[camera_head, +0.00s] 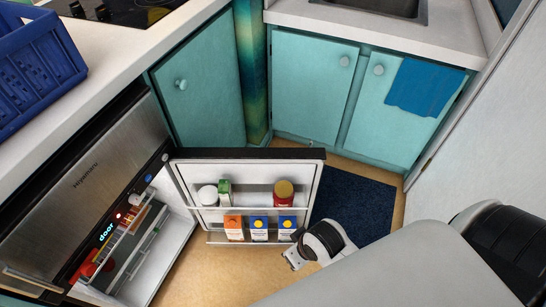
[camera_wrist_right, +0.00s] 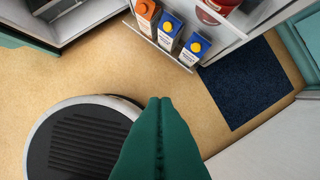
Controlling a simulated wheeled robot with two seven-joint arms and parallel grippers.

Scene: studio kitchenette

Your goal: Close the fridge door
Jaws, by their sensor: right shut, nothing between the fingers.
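The fridge (camera_head: 100,165) is at the left in the head view, with a steel front panel and a lit "door" sign beside its open inside. Its door (camera_head: 240,171) stands wide open, swung out over the floor, with the inner shelves facing me. The door also shows at the top of the right wrist view (camera_wrist_right: 228,47). My right gripper (camera_head: 290,262) is just below the door's lower right part in the head view. My left gripper is out of view.
The door shelves hold an orange carton (camera_head: 233,228), two blue cartons, a red jar (camera_head: 283,194) and a white container. A dark blue mat (camera_head: 350,205) lies behind the door, before teal cabinets (camera_head: 310,90). A blue rack (camera_head: 35,70) stands on the left counter. Some floor is clear.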

